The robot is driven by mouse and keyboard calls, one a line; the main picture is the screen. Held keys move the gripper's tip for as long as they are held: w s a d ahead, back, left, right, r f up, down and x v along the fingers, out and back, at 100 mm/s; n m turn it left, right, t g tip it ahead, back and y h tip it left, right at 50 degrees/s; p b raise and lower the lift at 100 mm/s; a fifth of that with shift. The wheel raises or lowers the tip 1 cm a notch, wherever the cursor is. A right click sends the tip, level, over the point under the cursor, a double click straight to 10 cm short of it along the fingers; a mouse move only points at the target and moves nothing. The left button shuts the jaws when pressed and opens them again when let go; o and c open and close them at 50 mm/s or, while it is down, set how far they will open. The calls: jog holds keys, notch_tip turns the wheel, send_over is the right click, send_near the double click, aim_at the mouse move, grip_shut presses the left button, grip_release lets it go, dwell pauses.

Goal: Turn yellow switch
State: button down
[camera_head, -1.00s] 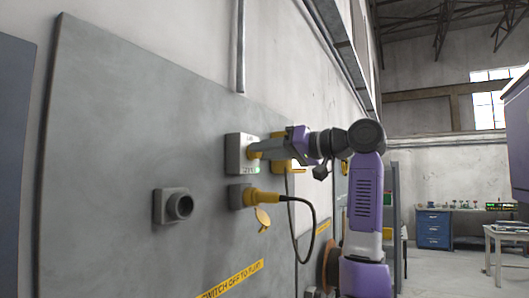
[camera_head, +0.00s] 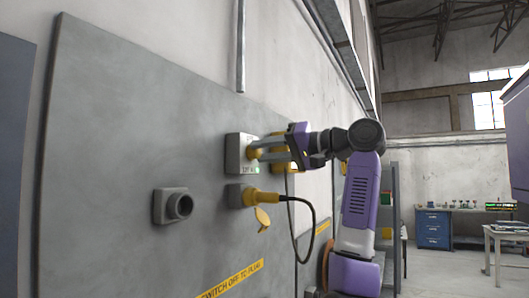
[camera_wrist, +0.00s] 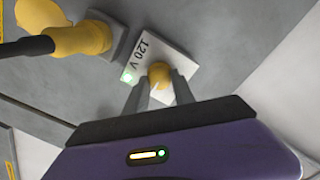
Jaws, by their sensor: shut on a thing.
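The yellow switch (camera_wrist: 159,73) sticks out of a pale switch box (camera_wrist: 168,48) marked "120 V" in the wrist view. A green light (camera_wrist: 129,75) glows at the box's edge. In the head view the box (camera_head: 235,153) is mounted on the grey panel, with the switch's yellow base (camera_head: 254,153) showing at my fingertips. My gripper (camera_head: 264,152) is shut on the switch, with one finger on each side of it. The wrist view also shows my gripper (camera_wrist: 160,88) around the knob. The fingers partly hide the switch in the head view.
A yellow plug (camera_head: 263,195) sits in a socket just below the box; its black cable (camera_head: 313,225) hangs in a loop to the right. A yellow cap (camera_head: 262,219) hangs beneath. Another yellow fixture stands just behind my gripper.

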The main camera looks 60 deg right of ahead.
jog(key=c, duration=1.1)
grip_release()
jog(key=shift+o, duration=0.2)
jog(key=s+b, duration=0.3)
jog(key=s, duration=0.5)
jog(key=shift+d+r, duration=0.2)
jog(key=shift+d, duration=0.15)
jog(key=shift+w, duration=0.1)
